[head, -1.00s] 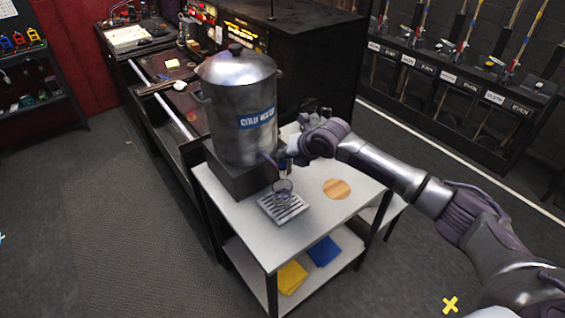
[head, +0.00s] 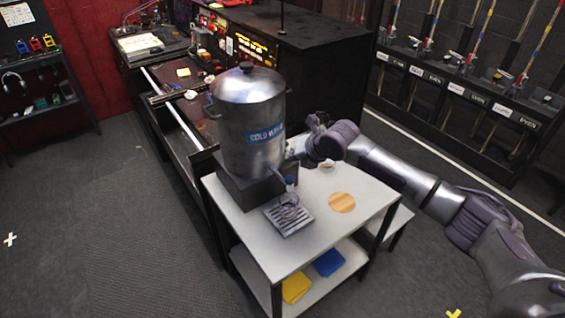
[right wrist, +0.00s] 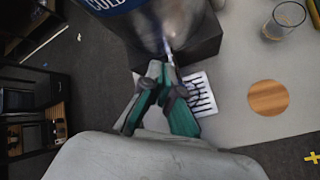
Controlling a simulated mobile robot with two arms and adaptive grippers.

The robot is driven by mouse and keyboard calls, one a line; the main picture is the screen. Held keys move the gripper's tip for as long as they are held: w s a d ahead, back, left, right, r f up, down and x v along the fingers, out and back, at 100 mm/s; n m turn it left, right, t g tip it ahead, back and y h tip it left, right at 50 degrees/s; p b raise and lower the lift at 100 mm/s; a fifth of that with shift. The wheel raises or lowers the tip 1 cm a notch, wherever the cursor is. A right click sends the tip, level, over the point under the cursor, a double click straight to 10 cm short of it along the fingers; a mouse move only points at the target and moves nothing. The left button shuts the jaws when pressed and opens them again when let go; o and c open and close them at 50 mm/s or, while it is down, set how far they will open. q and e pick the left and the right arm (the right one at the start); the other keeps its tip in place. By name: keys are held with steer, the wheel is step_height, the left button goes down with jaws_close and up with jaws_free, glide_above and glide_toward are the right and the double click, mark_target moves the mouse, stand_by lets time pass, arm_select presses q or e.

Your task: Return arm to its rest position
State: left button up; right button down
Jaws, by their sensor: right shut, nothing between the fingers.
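My right gripper shows in the right wrist view (right wrist: 158,72), its green-padded fingers together with nothing between them. It is near the tap of the metal COLD WATER dispenser (head: 250,110); whether it touches is unclear. In the head view my right arm (head: 400,180) reaches in from the right, its hand beside the dispenser, fingertips hard to make out. In the right wrist view the fingers partly cover the tray (right wrist: 203,98). My left gripper is out of view.
A white cart (head: 300,250) carries the dispenser, a round wooden coaster (head: 342,202) and another glass (right wrist: 284,20). Yellow (head: 296,287) and blue (head: 329,262) cloths lie on its lower shelf. A dark counter stands behind. Open floor lies left.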

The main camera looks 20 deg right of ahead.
steer(key=s+a+f+m+g, duration=0.1)
steer(key=s+a+f+m, duration=0.25)
steer(key=s, duration=0.35)
steer(key=s+a+f+m+g, duration=0.1)
steer(key=s+a+f+m, duration=0.3)
steer(key=s, duration=0.3)
steer(key=s+a+f+m, duration=0.3)
steer(key=s+a+m, duration=0.15)
steer(key=s, duration=0.25)
steer(key=s+d+m+g+h, duration=0.1)
steer(key=s+d+m+h, duration=0.1)
steer(key=s+d+m, duration=0.6)
steer(key=s+d+m+g+h, duration=0.2)
steer(key=s+d+m, duration=0.2)
steer(key=s+m, duration=0.75)
steer(key=s+f+n+g+b, duration=0.15)
steer(key=f+b, duration=0.25)
steer(key=f, duration=1.4)
steer(key=s+f+t+b, duration=0.1)
steer(key=s+f+b, duration=0.15)
steer(key=f, duration=1.55)
steer(key=s+d+f+g+b, duration=0.1)
steer(key=s+d+f+b, duration=0.2)
steer(key=s+f, duration=1.2)
step_height(320, 180, down, 4)
steer(key=b, duration=0.2)
steer(key=shift+s+g+b, duration=0.35)
steer(key=shift+b, duration=0.05)
